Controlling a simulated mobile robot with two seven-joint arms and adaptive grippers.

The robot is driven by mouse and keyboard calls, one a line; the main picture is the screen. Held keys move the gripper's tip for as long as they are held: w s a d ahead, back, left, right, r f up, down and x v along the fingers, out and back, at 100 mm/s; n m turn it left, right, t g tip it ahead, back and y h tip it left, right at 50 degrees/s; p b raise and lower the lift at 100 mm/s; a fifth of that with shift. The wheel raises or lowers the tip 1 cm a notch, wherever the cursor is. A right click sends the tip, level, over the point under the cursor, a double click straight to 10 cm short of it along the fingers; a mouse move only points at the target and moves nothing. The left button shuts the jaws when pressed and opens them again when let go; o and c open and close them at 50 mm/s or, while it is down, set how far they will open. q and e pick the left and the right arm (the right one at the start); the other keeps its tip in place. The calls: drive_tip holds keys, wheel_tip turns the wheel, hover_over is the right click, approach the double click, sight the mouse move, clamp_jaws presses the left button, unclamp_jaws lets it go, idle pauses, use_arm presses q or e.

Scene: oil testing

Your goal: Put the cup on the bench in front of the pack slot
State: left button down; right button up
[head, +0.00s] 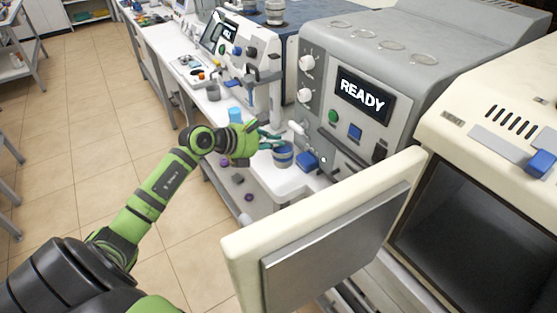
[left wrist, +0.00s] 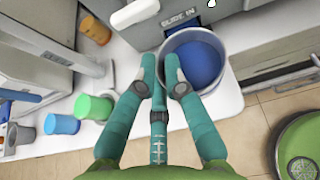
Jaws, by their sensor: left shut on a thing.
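The cup (head: 282,157) is grey with a blue band and stands upright at the bench (head: 262,174), in front of the grey machine with the READY screen (head: 362,95). My left gripper (head: 268,140) is shut on the cup's near rim. In the left wrist view the cup (left wrist: 197,58) shows blue inside, and the gripper's teal fingers (left wrist: 160,72) pinch its left wall. A dark label on the machine (left wrist: 182,22) is beside the cup. I cannot tell whether the cup's base touches the bench, nor which opening is the pack slot. My right gripper is not in view.
A blue cup (left wrist: 62,124), a green cup (left wrist: 93,107) and orange cups (left wrist: 95,30) stand left. A cream open door (head: 325,215) fills the front. The bench's front edge is close to the cup.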

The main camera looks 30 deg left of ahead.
use_arm(q)
wheel_tip(320, 180, down, 5)
drive_tip(key=shift+f+p, duration=0.15)
drive_tip(key=shift+p, duration=0.15)
drive_tip(key=shift+f, duration=0.35)
drive_tip(key=shift+f, duration=0.15)
drive_tip(key=c, duration=1.3)
unclamp_jaws()
